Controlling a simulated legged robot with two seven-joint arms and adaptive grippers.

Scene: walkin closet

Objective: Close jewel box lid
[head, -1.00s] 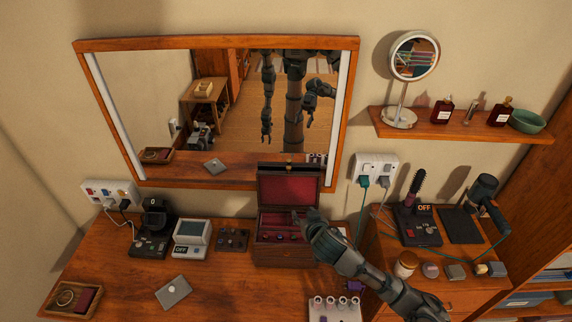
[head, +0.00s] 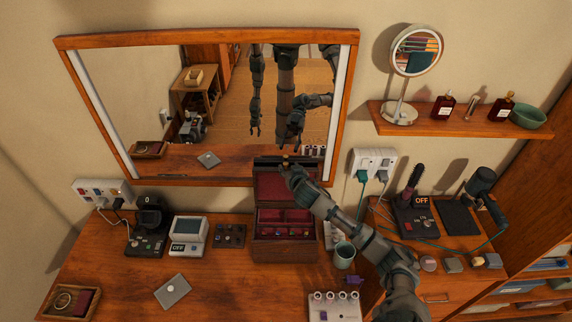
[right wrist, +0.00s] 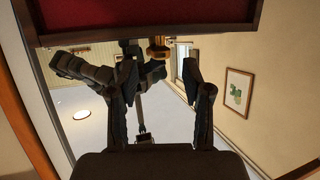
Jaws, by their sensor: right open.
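The dark wooden jewel box (head: 285,254) stands on the dresser below the mirror, with red-lined compartments showing. Its lid (head: 270,190) is raised and roughly upright, its red lining facing me. My right gripper (head: 287,171) is in front of the lid's upper edge and hides part of it. In the right wrist view, the lid (right wrist: 130,14) crosses the top, with a brass clasp (right wrist: 159,47) at its edge. The open right fingers (right wrist: 160,80) have nothing between them and point toward that edge. I cannot tell whether they touch it. My left gripper shows only in the mirror.
The framed mirror (head: 225,110) is close behind the lid. Left of the box are a small organizer (head: 230,236) and a display device (head: 189,237). A mug (head: 344,256) and a white holder (head: 334,308) stand to its right. The dresser's front middle is clear.

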